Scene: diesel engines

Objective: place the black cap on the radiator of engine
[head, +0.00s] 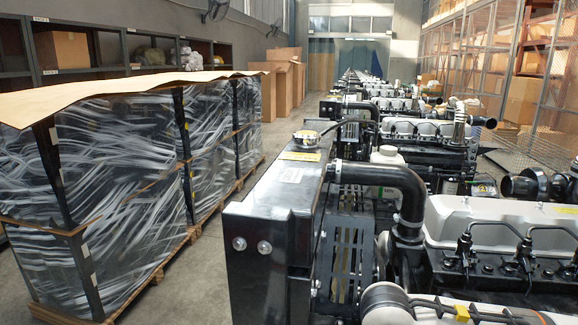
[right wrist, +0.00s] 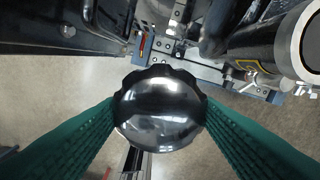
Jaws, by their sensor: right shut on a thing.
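The black cap (right wrist: 160,108), round and glossy with a scalloped rim, is held between the two green fingers of my right gripper (right wrist: 160,115) in the right wrist view. The gripper is shut on it. Floor and engine parts lie beyond the cap. In the head view, the black radiator (head: 275,215) of the nearest engine stands at the centre. A round metal filler neck (head: 305,138) sits on its top, beside a yellow label. Neither gripper nor the cap shows in the head view.
A black hose (head: 385,175) curves from the radiator to the engine (head: 490,220) at right. Wrapped pallets (head: 115,180) under a cardboard sheet stand at left, with a floor aisle (head: 205,255) between. More engines (head: 375,100) line up behind.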

